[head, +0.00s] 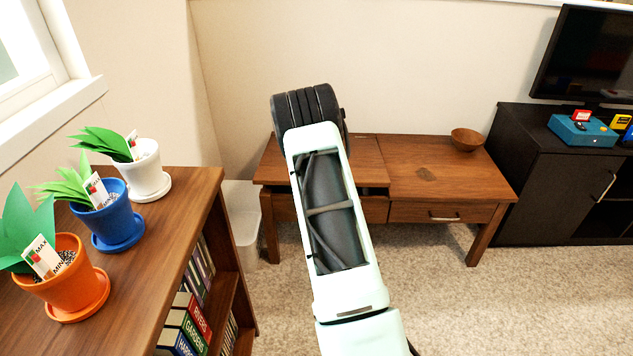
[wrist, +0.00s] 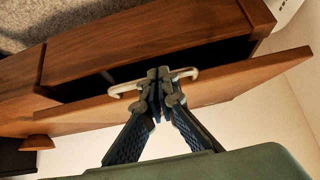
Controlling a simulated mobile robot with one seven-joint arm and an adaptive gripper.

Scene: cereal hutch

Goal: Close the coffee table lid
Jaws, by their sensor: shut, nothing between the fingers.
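The wooden coffee table (head: 440,180) stands against the back wall. Its left-hand lid (head: 368,160) is slightly raised, with a dark gap under its front edge; my arm covers much of it. In the wrist view the lid (wrist: 235,85) stands apart from the table body (wrist: 140,40), with the dark opening between them. A pale bar handle (wrist: 185,74) is at the lid's edge. My gripper (wrist: 163,80) has its fingertips together at the middle of this handle, overlapping it in view; I cannot tell whether they touch. In the head view the fingers are hidden behind my arm.
A wooden bowl (head: 467,139) sits on the table's fixed right half, above a drawer (head: 430,212). A bookcase (head: 190,190) with potted plants is at the left. A black TV cabinet (head: 550,180) stands at the right. Carpet in front of the table is clear.

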